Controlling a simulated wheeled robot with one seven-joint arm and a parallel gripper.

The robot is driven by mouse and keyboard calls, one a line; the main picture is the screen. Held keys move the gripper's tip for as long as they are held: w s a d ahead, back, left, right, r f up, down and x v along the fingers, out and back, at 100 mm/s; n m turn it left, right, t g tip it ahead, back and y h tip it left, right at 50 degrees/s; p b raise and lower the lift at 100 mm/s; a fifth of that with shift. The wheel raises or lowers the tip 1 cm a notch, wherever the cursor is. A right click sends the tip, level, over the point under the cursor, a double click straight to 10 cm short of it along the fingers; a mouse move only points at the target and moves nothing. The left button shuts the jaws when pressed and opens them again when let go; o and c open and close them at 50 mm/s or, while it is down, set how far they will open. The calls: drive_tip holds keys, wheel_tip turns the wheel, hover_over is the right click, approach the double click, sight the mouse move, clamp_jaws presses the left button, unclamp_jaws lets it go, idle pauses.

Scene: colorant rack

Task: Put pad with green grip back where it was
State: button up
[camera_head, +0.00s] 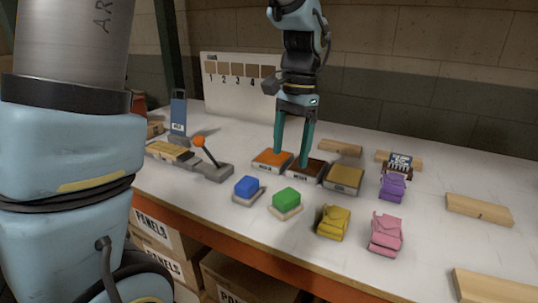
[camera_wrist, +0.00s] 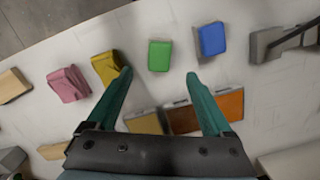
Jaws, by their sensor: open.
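The pad with the green grip (camera_head: 286,201) sits on the white table, a green block on a pale base, right of a pad with a blue grip (camera_head: 247,187). In the wrist view the green grip (camera_wrist: 159,55) lies just beyond the fingertips, roughly centred between them. My gripper (camera_head: 291,159) points down, open and empty, its fingers over the orange-topped tray (camera_head: 272,159) and the dark brown tray (camera_head: 306,170). In the wrist view my gripper (camera_wrist: 159,73) has a wide gap. Whether the fingertips touch the trays, I cannot tell.
A yellow-topped tray (camera_head: 344,179) stands right of the brown one. Yellow (camera_head: 333,222), pink (camera_head: 386,234) and purple (camera_head: 392,187) backpack-like items stand to the right. A lever with an orange ball (camera_head: 198,142) is at left. A numbered board (camera_head: 238,85) stands behind.

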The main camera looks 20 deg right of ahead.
drive_tip(key=a+f+n, duration=0.2)
drive_tip(key=a+n, duration=0.2)
drive_tip(key=a, duration=0.4)
drive_tip(key=a+f+n+t+h, duration=0.1)
drive_tip(key=a+f+n, duration=0.2)
drive_tip(key=a, duration=0.6)
drive_tip(key=a+f+n+t, duration=0.1)
drive_tip(key=a+n, duration=0.3)
drive_tip(key=a, duration=0.5)
drive_tip(key=shift+w+f+n, duration=0.4)
drive_tip(key=shift+w+f, duration=0.05)
drive_tip(key=shift+f, duration=0.2)
